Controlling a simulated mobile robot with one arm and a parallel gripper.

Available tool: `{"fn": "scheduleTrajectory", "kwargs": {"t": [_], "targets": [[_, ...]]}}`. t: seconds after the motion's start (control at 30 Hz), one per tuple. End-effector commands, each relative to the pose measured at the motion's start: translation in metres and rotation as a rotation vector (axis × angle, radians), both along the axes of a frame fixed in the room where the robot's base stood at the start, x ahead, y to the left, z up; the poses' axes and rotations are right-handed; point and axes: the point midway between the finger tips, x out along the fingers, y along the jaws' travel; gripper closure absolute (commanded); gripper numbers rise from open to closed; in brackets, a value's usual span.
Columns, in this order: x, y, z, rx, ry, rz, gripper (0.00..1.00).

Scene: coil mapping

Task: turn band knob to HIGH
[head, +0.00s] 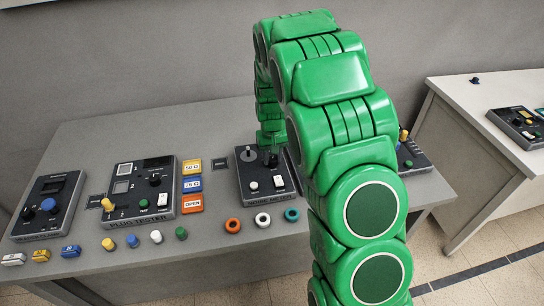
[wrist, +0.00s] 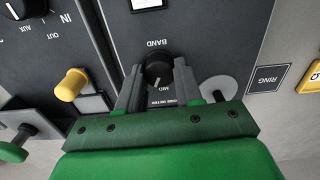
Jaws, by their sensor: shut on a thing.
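The band knob (wrist: 158,68) is a black round knob on the dark panel of the noise meter (head: 256,196). In the wrist view, the word BAND stands on one side of it and MID on the other. My gripper (wrist: 158,77) has one grey finger on each side of the knob and is shut on it. A light mark on the knob seems to face MID, but the fingers hide part of the dial. No HIGH label can be read.
A grey lever with a round top (wrist: 218,88) stands close to my right finger. A yellow knob (wrist: 72,84) is on the neighbouring device. The plug tester (head: 130,190) stands to the left. Orange, white and teal rings (head: 263,219) lie in front of the meter.

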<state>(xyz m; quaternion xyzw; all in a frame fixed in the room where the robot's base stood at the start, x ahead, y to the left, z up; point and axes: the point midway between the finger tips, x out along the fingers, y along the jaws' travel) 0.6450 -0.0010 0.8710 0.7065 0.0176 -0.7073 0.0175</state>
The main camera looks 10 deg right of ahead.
Motion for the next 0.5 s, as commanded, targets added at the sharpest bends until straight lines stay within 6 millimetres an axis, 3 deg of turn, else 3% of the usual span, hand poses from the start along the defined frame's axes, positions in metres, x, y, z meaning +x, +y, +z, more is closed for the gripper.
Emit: {"fn": "scheduleTrajectory", "kwargs": {"t": [0.5], "targets": [[0.0006, -0.0007, 0.001, -0.001, -0.002, -0.189, 0.96]]}}
